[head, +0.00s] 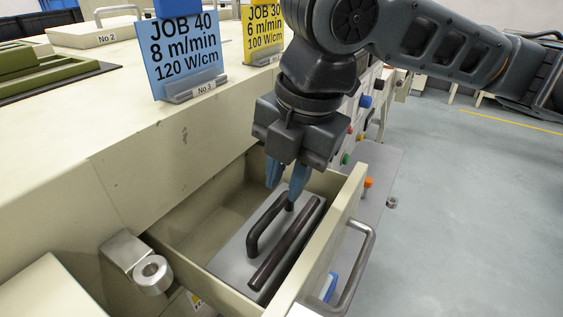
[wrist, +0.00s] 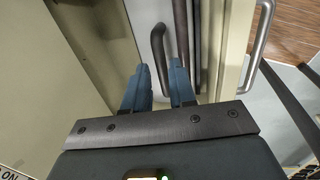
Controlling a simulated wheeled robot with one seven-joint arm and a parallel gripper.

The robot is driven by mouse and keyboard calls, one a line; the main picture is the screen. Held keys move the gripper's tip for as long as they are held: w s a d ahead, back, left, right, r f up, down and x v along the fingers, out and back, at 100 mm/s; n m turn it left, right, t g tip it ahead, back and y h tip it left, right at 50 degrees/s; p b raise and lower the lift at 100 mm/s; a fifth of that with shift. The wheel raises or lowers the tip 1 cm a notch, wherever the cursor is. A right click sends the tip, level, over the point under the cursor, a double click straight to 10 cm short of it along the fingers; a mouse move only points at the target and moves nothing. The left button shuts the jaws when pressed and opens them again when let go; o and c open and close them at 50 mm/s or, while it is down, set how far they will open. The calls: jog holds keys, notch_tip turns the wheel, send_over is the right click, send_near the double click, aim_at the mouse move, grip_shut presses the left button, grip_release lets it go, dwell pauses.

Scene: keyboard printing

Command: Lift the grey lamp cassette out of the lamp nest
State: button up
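The grey lamp cassette (head: 228,262) lies in the open cream drawer, the lamp nest (head: 343,222). It carries a dark arched handle (head: 252,238) and a long dark bar (head: 287,243) beside it. My gripper (head: 285,180) points down into the drawer above the far end of the handle. In the wrist view my gripper (wrist: 160,82) shows its two blue fingers apart, with the handle (wrist: 160,50) ahead between them. The fingers look open and empty. In the head view one fingertip overlaps the handle's far end, and I cannot tell whether it touches.
A metal pull handle (head: 357,265) sticks out from the drawer front. A metal roller bracket (head: 140,263) stands at the drawer's near left. A blue job card (head: 182,55) and a yellow one (head: 264,32) stand on the machine top. The floor at right is clear.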

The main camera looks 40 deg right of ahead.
aim_at(280, 201)
jog(key=shift+w+a+f, duration=0.1)
jog(key=shift+w+f, duration=0.1)
jog(key=shift+f, duration=0.75)
jog(key=shift+w+a+f, duration=0.1)
jog(key=shift+w+f, duration=0.05)
jog(key=shift+f, duration=0.85)
jog(key=shift+w+f, duration=0.2)
jog(key=shift+f, duration=0.75)
jog(key=shift+c, duration=0.5)
grip_shut()
jog(key=shift+c, duration=0.2)
grip_release()
grip_shut()
jog(key=shift+r, duration=0.25)
